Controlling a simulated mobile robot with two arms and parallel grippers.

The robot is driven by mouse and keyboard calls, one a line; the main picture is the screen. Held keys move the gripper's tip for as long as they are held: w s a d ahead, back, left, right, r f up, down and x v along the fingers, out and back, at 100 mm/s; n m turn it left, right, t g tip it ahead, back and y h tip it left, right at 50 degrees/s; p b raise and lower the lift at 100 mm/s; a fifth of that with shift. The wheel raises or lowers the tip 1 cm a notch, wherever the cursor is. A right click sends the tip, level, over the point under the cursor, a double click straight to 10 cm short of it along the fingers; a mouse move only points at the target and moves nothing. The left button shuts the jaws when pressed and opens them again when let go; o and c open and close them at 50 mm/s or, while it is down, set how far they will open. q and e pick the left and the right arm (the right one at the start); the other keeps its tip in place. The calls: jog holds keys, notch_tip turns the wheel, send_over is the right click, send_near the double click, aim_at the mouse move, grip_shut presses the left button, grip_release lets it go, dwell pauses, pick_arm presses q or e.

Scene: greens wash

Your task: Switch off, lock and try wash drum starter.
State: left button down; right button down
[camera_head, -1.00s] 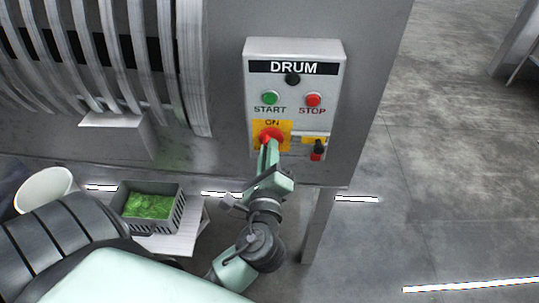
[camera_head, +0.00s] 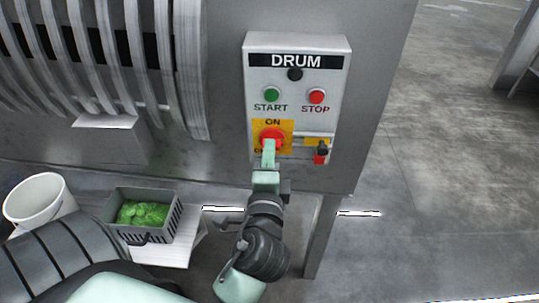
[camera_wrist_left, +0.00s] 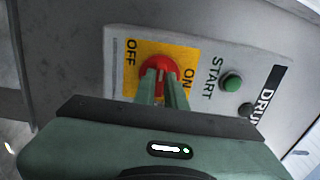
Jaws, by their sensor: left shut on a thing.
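The grey DRUM starter box (camera_head: 258,75) is on the machine's side panel. It has a green START button (camera_head: 271,94), a red STOP button (camera_head: 317,96) and a dark round fitting (camera_head: 294,74) above. The red rotary switch knob (camera_head: 272,135) sits on a yellow plate marked ON at top. The left wrist view shows the knob (camera_wrist_left: 160,66) between ON and OFF. My left gripper (camera_head: 268,153) is shut on the knob; its fingers hide the pointer, so I cannot tell its setting. A red-and-black item (camera_head: 321,154), perhaps a padlock, is at the box's lower right.
The ribbed drum (camera_head: 130,60) is at the left. A grey crate of greens (camera_head: 165,235) and a white bucket (camera_head: 33,199) stand below it. A support leg (camera_head: 322,238) is below the box. The floor at the right is clear.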

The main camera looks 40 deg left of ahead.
dwell(0.4)
pick_arm(q)
jog(key=c, duration=1.5)
grip_release()
